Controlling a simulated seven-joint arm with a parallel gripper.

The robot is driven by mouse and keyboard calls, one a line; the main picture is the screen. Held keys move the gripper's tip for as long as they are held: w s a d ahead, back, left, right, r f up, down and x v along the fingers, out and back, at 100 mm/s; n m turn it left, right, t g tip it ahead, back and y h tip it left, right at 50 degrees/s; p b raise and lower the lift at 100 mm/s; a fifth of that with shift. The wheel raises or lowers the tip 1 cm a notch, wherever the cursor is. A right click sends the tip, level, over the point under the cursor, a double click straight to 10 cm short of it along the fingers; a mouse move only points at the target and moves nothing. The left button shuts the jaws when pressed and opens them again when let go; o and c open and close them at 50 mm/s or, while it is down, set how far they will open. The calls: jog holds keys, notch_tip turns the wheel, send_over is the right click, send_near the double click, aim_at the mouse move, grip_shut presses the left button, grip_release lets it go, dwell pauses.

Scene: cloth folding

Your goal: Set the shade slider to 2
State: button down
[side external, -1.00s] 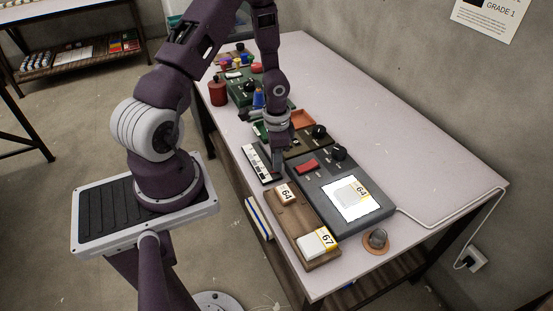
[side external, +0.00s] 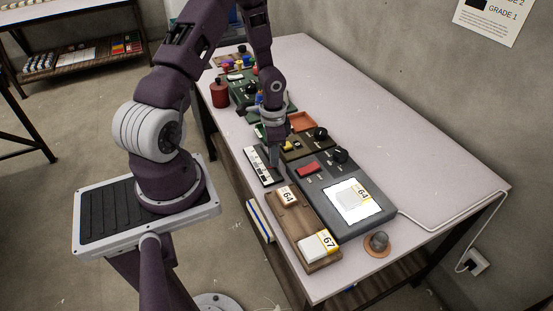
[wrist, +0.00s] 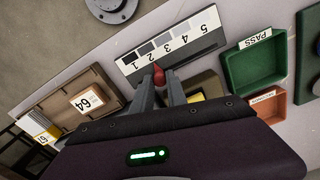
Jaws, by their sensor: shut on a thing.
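The shade slider is a white panel with a row of patches from white to black and numbers from 1 to 5. The slider panel (wrist: 172,46) lies at the top middle in the wrist view, and the panel (side external: 259,163) lies at the table's near edge in the side view. Its red knob (wrist: 158,74) sits at the panel's lower edge. My gripper (wrist: 159,84) is shut on the knob, fingers pointing down. The fingers (side external: 274,155) hide the knob in the side view. I cannot tell exactly which number the knob lines up with.
A wooden tray (side external: 295,228) with blocks marked 64 and 67 stands nearby. A grey device (side external: 330,220) with a red button and dark knob is beside it. A green PASS tray (wrist: 254,70) and orange tray (wrist: 266,106) lie right of the slider.

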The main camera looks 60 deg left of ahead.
jog(key=c, duration=1.3)
grip_release()
notch_tip(320, 180, up, 7)
jog(key=shift+r, duration=0.1)
notch_tip(320, 180, up, 6)
jog(key=y, duration=0.1)
send_over(277, 169)
jog(key=s+d+r+n+t+y, duration=0.15)
jog(key=d+r, duration=0.35)
jog(key=r, duration=0.5)
jog(key=s+d+r+t, duration=0.1)
jog(key=s+d+r, duration=0.2)
jog(key=s+d, duration=0.1)
jog(key=s+d+r+n+t+h, duration=0.1)
jog(key=s+d+r, duration=0.3)
jog(key=d, duration=0.1)
jog(key=s+d+r+t+h, duration=0.1)
jog(key=s+d+r+t, duration=0.1)
jog(key=s+d+r, duration=0.1)
jog(key=shift+s+d+r+n+h, duration=0.2)
jog(key=shift+s+d+n+h, duration=0.05)
jog(key=shift+s+d, duration=0.45)
